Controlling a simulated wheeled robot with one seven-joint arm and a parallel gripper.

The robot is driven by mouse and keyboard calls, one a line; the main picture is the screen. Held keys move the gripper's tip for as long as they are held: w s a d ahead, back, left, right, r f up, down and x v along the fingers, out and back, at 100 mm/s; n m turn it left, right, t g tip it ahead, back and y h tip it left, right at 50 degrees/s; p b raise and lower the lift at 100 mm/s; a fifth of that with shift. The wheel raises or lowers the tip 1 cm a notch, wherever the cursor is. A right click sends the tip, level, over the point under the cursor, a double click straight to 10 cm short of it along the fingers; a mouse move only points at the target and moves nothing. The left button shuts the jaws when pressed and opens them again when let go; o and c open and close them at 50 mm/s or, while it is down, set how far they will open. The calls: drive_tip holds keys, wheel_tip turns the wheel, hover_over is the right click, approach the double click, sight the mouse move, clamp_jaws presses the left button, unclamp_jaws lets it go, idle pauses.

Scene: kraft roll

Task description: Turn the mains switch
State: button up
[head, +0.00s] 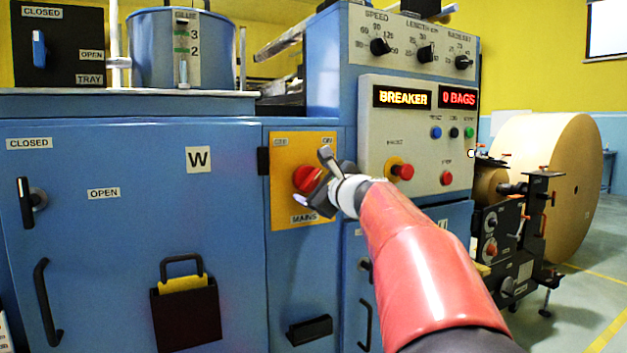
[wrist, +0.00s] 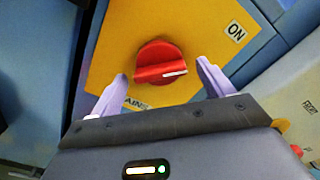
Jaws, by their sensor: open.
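The mains switch is a round red knob with a raised grip and a white pointer line, and it shows in the wrist view (wrist: 160,64) on a yellow plate (wrist: 125,22). In the head view the red knob (head: 306,178) is partly hidden by my gripper (head: 312,180). The pointer line is to the right of the knob's middle in the wrist view. The plate carries an ON label (wrist: 235,32) and a partly covered MAINS label. My gripper (wrist: 163,82) is open, its two pale fingers on either side of the knob, with nothing held. I cannot tell whether they touch it.
Above right is a grey panel with a lit BREAKER display (head: 402,97), a red button (head: 403,172) and dials. A blue cabinet door (head: 110,230) with handles lies left. A large kraft roll (head: 560,180) stands right. Floor is free at far right.

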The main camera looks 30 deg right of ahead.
drive_tip(key=shift+w, duration=0.25)
drive_tip(key=c, duration=1)
